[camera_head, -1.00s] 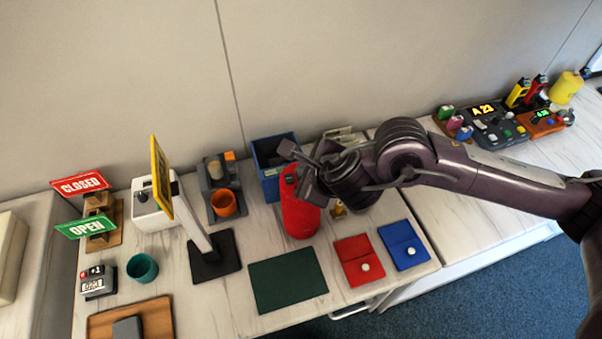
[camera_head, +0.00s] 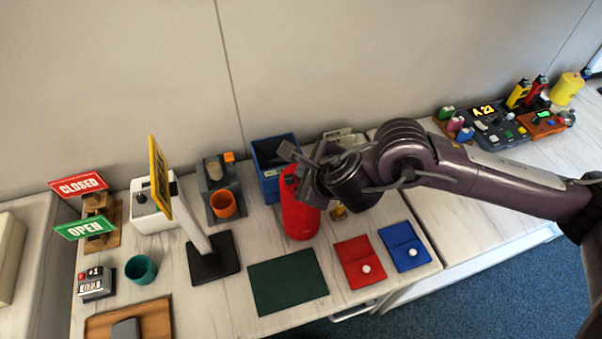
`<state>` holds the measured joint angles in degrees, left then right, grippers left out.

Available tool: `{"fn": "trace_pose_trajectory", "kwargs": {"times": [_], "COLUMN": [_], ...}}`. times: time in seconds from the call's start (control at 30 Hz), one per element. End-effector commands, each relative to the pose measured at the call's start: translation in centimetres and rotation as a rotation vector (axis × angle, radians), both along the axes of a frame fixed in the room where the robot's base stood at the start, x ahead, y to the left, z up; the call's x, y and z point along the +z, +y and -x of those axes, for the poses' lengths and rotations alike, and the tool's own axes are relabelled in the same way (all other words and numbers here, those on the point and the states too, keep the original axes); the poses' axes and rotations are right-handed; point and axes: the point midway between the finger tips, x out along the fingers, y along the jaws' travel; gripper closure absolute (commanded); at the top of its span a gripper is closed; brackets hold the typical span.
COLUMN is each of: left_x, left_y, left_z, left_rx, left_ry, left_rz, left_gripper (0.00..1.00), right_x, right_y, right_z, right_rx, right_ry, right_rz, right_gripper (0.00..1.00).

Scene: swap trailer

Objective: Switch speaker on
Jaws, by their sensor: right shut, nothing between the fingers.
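A red cylindrical speaker (camera_head: 299,216) stands upright on the white marbled counter, in the middle of the head view. My right gripper (camera_head: 284,152) is shut and empty. It is above and at the top of the speaker, its fingers pointing up and left toward the wall. The gripper and wrist hide part of the speaker's upper right side and top. I cannot tell whether the gripper touches it, and no switch is clearly visible. My left gripper is not in view.
A blue bin (camera_head: 267,180) stands behind the speaker. A tablet stand (camera_head: 214,258) is to the left, with an orange cup (camera_head: 223,204) behind it. A green mat (camera_head: 288,281), a red notebook (camera_head: 359,262) and a blue notebook (camera_head: 403,246) lie in front.

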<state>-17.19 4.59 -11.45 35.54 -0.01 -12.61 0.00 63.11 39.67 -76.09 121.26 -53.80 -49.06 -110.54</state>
Motion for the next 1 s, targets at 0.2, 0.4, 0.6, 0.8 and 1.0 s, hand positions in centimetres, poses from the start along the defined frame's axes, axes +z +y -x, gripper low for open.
{"fn": "trace_pose_trajectory", "kwargs": {"times": [0.2,0.4,0.6,0.8,1.0], "left_x": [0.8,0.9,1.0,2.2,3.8], "left_y": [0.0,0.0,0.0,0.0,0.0], "left_z": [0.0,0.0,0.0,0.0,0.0], "left_rx": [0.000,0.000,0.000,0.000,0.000], "left_ry": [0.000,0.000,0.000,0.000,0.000], "left_rz": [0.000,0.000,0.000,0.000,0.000], "left_gripper": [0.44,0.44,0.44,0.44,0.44], "right_x": [1.2,1.4,1.5,3.0,5.1], "right_y": [0.0,0.0,0.0,0.0,0.0], "right_z": [0.0,0.0,0.0,0.0,0.0], "right_rx": [0.000,0.000,0.001,0.002,0.001], "right_ry": [0.000,0.000,0.000,-0.001,-0.001], "right_rz": [-0.001,0.000,-0.001,-0.001,-0.002], "right_gripper": [1.00,1.00,1.00,1.00,1.00]}}
